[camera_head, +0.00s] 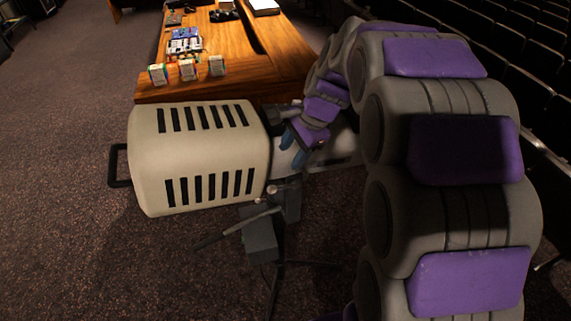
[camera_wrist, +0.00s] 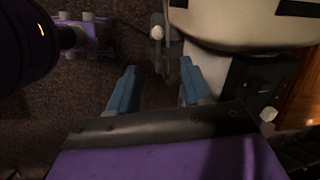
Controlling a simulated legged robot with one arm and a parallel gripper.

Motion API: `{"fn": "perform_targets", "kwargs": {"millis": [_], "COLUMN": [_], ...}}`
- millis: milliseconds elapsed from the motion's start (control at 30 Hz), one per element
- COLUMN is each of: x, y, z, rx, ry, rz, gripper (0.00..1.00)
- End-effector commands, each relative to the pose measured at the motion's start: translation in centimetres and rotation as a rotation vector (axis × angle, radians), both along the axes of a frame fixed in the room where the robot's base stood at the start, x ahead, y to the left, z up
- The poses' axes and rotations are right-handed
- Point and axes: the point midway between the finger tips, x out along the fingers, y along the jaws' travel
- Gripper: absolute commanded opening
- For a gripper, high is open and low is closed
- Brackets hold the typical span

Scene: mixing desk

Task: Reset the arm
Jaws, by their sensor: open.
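My gripper (camera_head: 292,150) is at the end of my purple and grey arm, which curves down the right side of the head view. It is beside the right end of a cream slotted lamp housing (camera_head: 198,160). In the wrist view, my gripper (camera_wrist: 158,82) shows two blue fingers spread apart with nothing between them. The cream housing (camera_wrist: 250,25) fills the top right there, beyond the fingers. I cannot tell whether the gripper touches it.
A dark stand with levers (camera_head: 262,232) is below the housing. A wooden desk (camera_head: 240,72) behind it holds several small boxes (camera_head: 187,69) and dark devices (camera_head: 223,15). Rows of dark seats (camera_head: 505,42) line the right. Carpet (camera_head: 70,200) at left is clear.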

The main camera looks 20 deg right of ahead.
Motion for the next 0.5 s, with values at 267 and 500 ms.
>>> {"fn": "perform_targets", "kwargs": {"millis": [267,500], "x": [-0.28,-0.29], "y": [-0.40,-0.39], "z": [1.27,1.26], "rx": [0.000,0.000], "ry": [0.002,0.002], "rz": [0.001,0.001], "gripper": [0.49,0.49]}}
